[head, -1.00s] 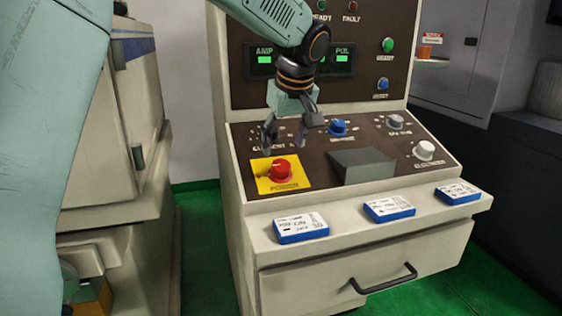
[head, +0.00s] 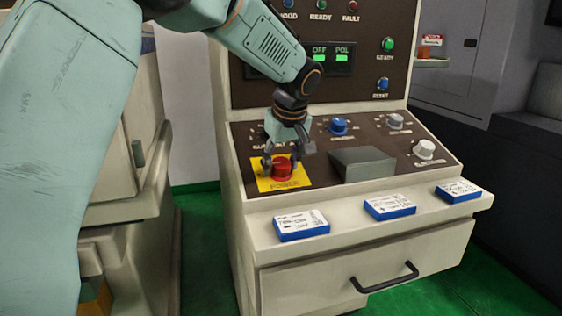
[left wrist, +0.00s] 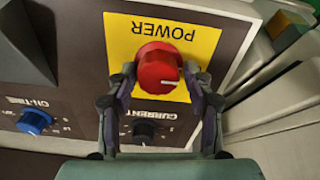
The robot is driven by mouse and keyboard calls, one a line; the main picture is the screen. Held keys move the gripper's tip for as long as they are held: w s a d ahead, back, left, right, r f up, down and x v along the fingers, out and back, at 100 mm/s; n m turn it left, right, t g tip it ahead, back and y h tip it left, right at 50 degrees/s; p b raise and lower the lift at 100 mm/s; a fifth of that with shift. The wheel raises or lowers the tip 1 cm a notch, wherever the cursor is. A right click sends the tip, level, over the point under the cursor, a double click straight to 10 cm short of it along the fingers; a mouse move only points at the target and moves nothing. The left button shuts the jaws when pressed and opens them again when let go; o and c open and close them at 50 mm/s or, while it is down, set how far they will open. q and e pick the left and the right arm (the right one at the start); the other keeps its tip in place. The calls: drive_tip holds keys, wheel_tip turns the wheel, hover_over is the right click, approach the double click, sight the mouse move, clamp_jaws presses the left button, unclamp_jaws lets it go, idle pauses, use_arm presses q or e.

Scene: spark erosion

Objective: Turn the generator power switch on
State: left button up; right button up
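The generator power switch is a red rotary knob (head: 282,171) on a yellow plate marked POWER (head: 296,185), at the left of the sloping console panel. In the left wrist view the knob (left wrist: 158,68) has a pale pointer line slanting across its lower right. My left gripper (head: 282,163) is over the knob, pointing down. In the left wrist view its fingers (left wrist: 161,78) stand on either side of the knob, open, with narrow gaps seeming to show; contact is hard to judge. My right gripper is not in view.
A blue knob (head: 339,126), white knob (head: 424,149) and grey wedge-shaped block (head: 362,163) are on the same panel. A black CURRENT knob (left wrist: 147,131) lies just below my fingers in the left wrist view. Blue-edged boxes (head: 302,231) line the front ledge.

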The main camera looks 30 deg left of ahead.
use_arm(q)
drive_tip(key=shift+d, duration=0.2)
drive_tip(key=c, duration=0.8)
drive_tip(key=shift+r+m+p, duration=0.2)
drive_tip(key=shift+m+p, duration=0.6)
drive_tip(key=shift+p, duration=0.25)
drive_tip(key=m+p, duration=1.2)
drive_tip(key=p, duration=0.1)
drive_tip(key=shift+a+r+m+h, duration=0.15)
drive_tip(key=shift+m+h, duration=0.15)
drive_tip(key=m+p, duration=0.4)
drive_tip(key=shift+w, duration=0.15)
drive_tip(key=shift+f, duration=0.2)
